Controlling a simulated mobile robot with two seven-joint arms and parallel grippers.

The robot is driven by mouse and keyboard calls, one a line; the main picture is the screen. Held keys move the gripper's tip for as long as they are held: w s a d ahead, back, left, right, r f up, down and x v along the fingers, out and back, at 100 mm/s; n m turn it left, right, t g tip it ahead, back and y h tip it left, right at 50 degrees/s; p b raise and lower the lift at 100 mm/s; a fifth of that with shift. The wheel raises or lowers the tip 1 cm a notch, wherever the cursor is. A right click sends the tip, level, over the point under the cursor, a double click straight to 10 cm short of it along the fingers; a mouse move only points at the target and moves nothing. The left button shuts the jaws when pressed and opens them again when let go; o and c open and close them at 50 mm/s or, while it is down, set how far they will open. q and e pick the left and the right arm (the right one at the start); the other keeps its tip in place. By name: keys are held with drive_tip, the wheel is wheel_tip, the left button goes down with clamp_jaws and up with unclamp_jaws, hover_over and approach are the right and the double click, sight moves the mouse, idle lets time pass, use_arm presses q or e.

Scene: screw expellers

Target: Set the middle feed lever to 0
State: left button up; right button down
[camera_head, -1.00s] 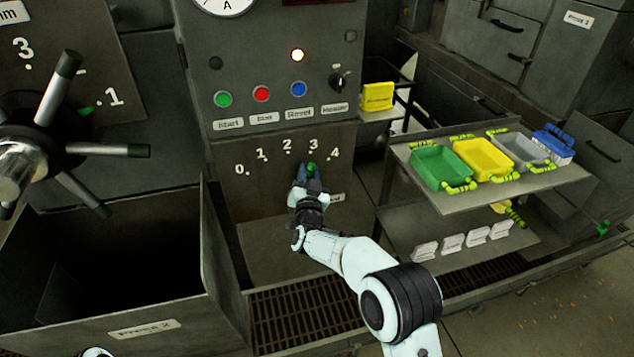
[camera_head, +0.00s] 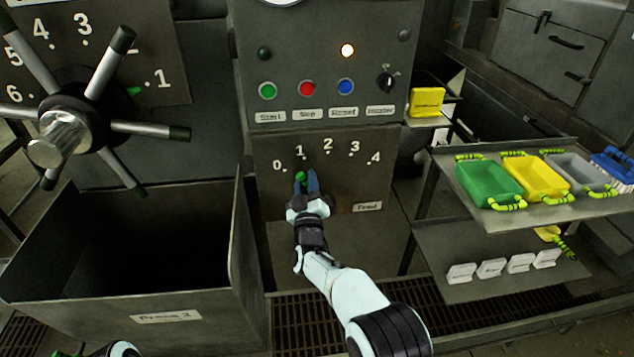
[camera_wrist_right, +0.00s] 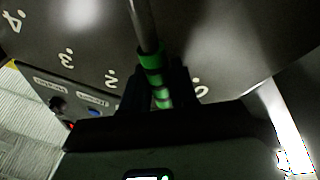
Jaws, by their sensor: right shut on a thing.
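The feed lever sits on the panel (camera_head: 345,170) marked 0 to 4, above a label reading Feed (camera_head: 367,207). Its green-tipped handle (camera_head: 300,180) is now near the 1 mark, to the right of the 0. My right gripper (camera_head: 306,184) is shut on this handle. In the right wrist view the green-banded handle (camera_wrist_right: 153,75) lies between the dark fingers (camera_wrist_right: 157,92), and its grey shaft runs up out of frame. The lever's pivot is hidden in the head view.
A spoked handwheel (camera_head: 75,135) juts out at the left over an open bin (camera_head: 150,305). Buttons for start, stop and reset (camera_head: 345,87) sit above the lever panel. A shelf (camera_head: 520,215) with coloured trays stands to the right.

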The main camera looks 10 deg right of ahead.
drive_tip(key=shift+a+f+n+y+b, duration=0.3)
drive_tip(key=shift+a+f+n+y, duration=0.25)
drive_tip(key=shift+n, duration=0.35)
drive_tip(key=shift+a+f+n+y+b, duration=0.3)
drive_tip(key=shift+a+n, duration=0.3)
drive_tip(key=shift+n, duration=0.3)
drive_tip(key=shift+f, duration=0.15)
drive_tip(key=c, duration=1)
unclamp_jaws()
drive_tip(key=shift+s, duration=0.15)
drive_tip(key=b+v, duration=0.1)
drive_tip(key=v, duration=1.2)
drive_tip(key=shift+s, duration=0.15)
drive_tip(key=shift+f, duration=0.1)
